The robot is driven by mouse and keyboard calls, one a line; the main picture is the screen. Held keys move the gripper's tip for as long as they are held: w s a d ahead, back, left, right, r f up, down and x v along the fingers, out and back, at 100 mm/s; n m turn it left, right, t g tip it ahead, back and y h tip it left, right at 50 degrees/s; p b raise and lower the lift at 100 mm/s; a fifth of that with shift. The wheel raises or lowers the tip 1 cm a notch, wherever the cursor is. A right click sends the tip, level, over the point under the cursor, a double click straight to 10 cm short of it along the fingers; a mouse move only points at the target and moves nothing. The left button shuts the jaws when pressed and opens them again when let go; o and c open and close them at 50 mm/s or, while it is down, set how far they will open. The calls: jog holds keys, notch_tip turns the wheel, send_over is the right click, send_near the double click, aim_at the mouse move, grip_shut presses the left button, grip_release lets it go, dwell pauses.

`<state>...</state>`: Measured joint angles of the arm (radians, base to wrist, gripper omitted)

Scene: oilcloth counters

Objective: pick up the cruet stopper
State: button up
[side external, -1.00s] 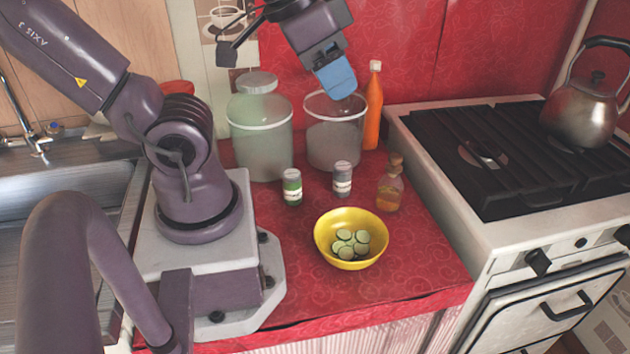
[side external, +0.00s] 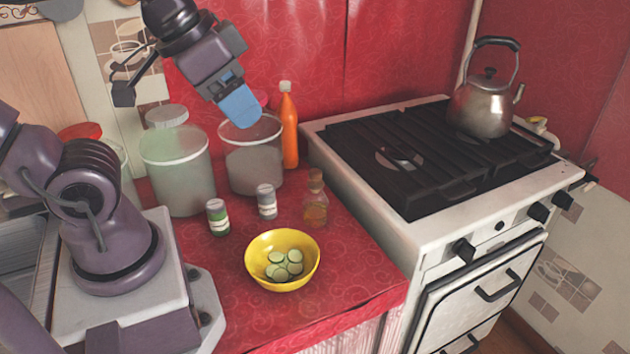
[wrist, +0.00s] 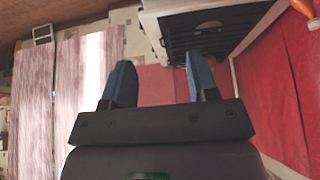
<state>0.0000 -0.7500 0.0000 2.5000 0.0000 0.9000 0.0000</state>
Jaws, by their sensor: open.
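The cruet (side external: 315,208) is a small glass bottle with amber liquid, upright on the red oilcloth counter. Its brown cork stopper (side external: 316,181) sits in the neck. My gripper (side external: 240,108) is up at the back left of the cruet, in front of the glass canister's rim in the picture, apart from the stopper. In the wrist view the two blue fingers of my gripper (wrist: 160,80) are spread with nothing between them. I cannot make out the cruet or stopper in the wrist view.
A yellow bowl (side external: 256,272) of cucumber slices stands in front of the cruet. Two small jars (side external: 218,218) (side external: 267,202) stand to its left. Canisters (side external: 180,185) (side external: 255,172) and an orange bottle (side external: 289,135) are behind. The stove (side external: 400,235) with a kettle (side external: 483,108) is right.

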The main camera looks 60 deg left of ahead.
jog(key=shift+o, duration=0.7)
jog(key=shift+d, duration=0.1)
jog(key=m+g+y, duration=0.3)
jog(key=m+y, duration=1)
jog(key=m, duration=0.7)
send_near(314, 173)
jog(key=x, duration=0.7)
jog(key=shift+s+f, duration=0.1)
jog(key=shift+f, duration=0.25)
jog(key=shift+w+x, duration=0.15)
jog(key=shift+x, duration=1.2)
jog(key=shift+w+x, duration=0.15)
jog(key=shift+x, duration=1.2)
jog(key=shift+d, duration=0.1)
jog(key=c, duration=0.9)
